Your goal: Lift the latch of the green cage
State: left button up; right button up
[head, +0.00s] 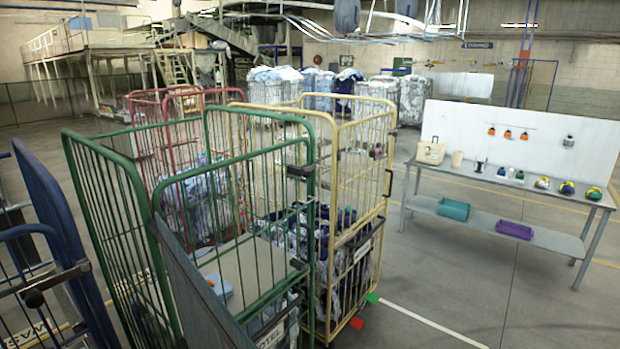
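The green cage (137,205) is a tall roll cage of green tubes and wire bars, standing close in front of me at the left centre. A dark block-shaped fitting (300,172) sits on its right part, on the upright bars. A smaller dark fitting (297,263) sits lower on the same side. I cannot tell for sure which of these is the latch. A grey-blue panel (205,290) crosses the cage's near side, and a flat grey shelf (235,272) shows inside. Neither of my grippers is in view.
A blue cage (58,225) stands close at the left. A yellow cage (375,150) with dark laundry adjoins the green one at the right, and a red cage (165,130) stands behind. A workbench (500,190) stands at the right. Floor (460,285) before it is clear.

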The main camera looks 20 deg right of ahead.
aim_at(307, 173)
jog(key=k, duration=0.9)
jog(key=z, duration=1.55)
jog(key=i, duration=1.85)
jog(key=u, duration=2.4)
